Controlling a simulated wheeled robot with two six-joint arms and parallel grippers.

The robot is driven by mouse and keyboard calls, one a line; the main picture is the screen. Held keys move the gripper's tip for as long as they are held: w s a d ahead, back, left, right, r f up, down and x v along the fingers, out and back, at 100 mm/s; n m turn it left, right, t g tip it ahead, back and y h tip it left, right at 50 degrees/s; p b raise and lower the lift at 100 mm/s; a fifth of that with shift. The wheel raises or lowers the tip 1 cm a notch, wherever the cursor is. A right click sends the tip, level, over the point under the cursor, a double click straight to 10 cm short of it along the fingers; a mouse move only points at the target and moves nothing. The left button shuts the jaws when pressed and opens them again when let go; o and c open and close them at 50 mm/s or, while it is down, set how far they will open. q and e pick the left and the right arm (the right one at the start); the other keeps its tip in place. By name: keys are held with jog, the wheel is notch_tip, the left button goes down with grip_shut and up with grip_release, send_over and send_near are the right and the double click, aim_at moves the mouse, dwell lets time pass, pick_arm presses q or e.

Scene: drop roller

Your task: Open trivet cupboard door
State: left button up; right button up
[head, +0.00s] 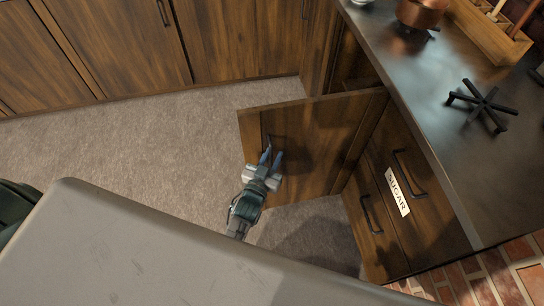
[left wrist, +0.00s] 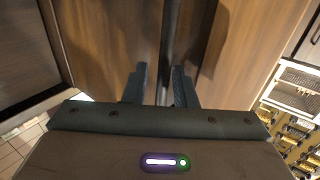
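A brown wooden cupboard door (head: 312,158) stands swung well out from the counter front on the right of the head view. No label shows on it, so I cannot read whether it is the trivet one. My left gripper (head: 270,157) is at the door's face near its free edge. In the left wrist view the fingers (left wrist: 160,82) stand on either side of a dark vertical bar handle (left wrist: 171,35). A gap shows between the left finger and the bar; the right finger is close against it. My right gripper is not in view.
A dark counter (head: 440,120) runs along the right, with a black trivet (head: 483,103) and copper pot (head: 421,13) on it. Below are drawers, one labelled SUGAR (head: 397,192). Closed cupboards (head: 110,45) line the back. Carpeted floor (head: 150,140) left of the door is clear.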

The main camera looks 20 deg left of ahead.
pick_arm(q)
jog(key=s, duration=1)
jog(key=shift+s+a, duration=0.3)
jog(key=shift+s, duration=0.1)
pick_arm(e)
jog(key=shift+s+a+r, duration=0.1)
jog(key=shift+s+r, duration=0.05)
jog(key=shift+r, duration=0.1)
pick_arm(q)
jog(key=shift+f, duration=0.1)
